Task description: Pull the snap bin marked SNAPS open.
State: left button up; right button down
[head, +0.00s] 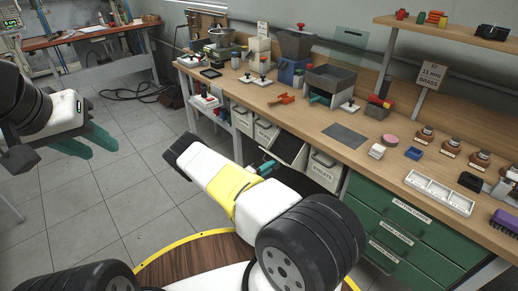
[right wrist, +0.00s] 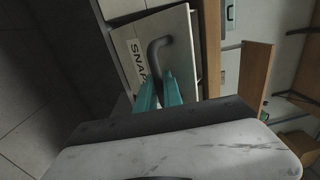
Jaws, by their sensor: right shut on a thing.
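The snap bin marked SNAPS (right wrist: 128,62) shows its pale front and dark curved handle (right wrist: 155,52) in the right wrist view. In the head view the bin (head: 291,149) sits under the workbench, its dark inside showing and its front tilted out from the row. My right gripper (right wrist: 159,88) is shut on the handle; in the head view its teal fingertips (head: 267,166) are at the bin's front, partly hidden by my wrist. My left gripper (head: 88,147) is open and empty at the far left, over the floor, away from the bin.
Other pale bins (head: 265,132) stand left of it, and a bin marked RIVETS or similar (head: 323,170) stands right. Green drawers (head: 405,232) are further right. The wooden workbench (head: 335,108) above holds tools and parts. The tiled floor (head: 130,190) at left is clear.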

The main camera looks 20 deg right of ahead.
jog(key=shift+f, duration=0.2)
jog(key=c, duration=1.8)
grip_release()
jog(key=v, duration=0.7)
jog(key=shift+s+a+f, duration=0.1)
jog(key=shift+s+a, duration=0.1)
jog(key=shift+a, duration=0.15)
